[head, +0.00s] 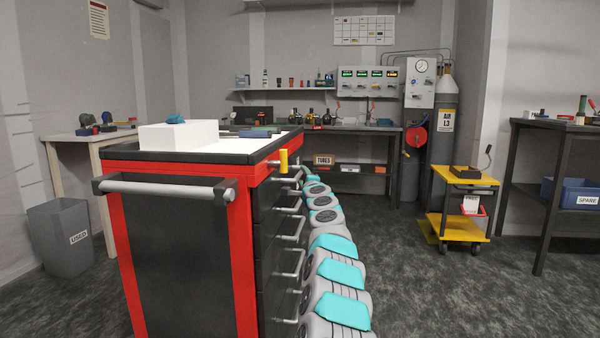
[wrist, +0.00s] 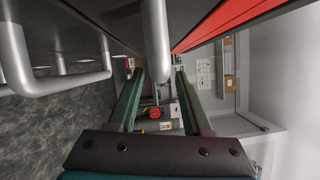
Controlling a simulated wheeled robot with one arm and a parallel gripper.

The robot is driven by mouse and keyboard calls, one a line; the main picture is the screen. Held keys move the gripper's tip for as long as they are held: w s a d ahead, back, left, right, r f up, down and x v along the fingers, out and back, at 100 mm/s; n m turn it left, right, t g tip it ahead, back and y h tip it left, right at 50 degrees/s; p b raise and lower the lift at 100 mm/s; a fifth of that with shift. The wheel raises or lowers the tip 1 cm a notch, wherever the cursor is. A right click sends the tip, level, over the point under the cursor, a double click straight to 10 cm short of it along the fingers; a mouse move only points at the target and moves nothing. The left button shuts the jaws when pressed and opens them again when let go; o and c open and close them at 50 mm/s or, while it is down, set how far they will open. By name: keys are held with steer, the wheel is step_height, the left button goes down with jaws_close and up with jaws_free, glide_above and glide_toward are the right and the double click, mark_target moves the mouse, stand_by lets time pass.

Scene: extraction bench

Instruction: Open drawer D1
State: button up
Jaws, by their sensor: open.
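The red and black drawer cabinet (head: 185,250) stands at the front left, its drawer fronts facing right, with grey bar handles (head: 292,236). The drawers look shut. No D1 label can be read. In the wrist view, my gripper (wrist: 161,75) is open, its two dark green fingers pointing away from the camera. A grey handle bar (wrist: 157,35) near the red cabinet edge (wrist: 225,20) shows between the fingertips, with no finger visibly shut on it. Another handle (wrist: 50,85) lies to the left.
A white box (head: 178,136) sits on the cabinet top. A grey bin (head: 65,235) stands left, a yellow trolley (head: 462,205) right. The floor between cabinet and trolley is open beyond my arm.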

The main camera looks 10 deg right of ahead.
mark_target(301, 173)
steer(key=w+p, duration=0.2)
steer(key=w, duration=0.1)
steer(key=shift+r, duration=0.2)
steer(key=shift+w+a+f+p, duration=0.2)
steer(key=shift+w+p, duration=0.15)
steer(key=shift+w, duration=0.1)
steer(key=shift+c, duration=0.2)
jaws_close()
stand_by(1.1)
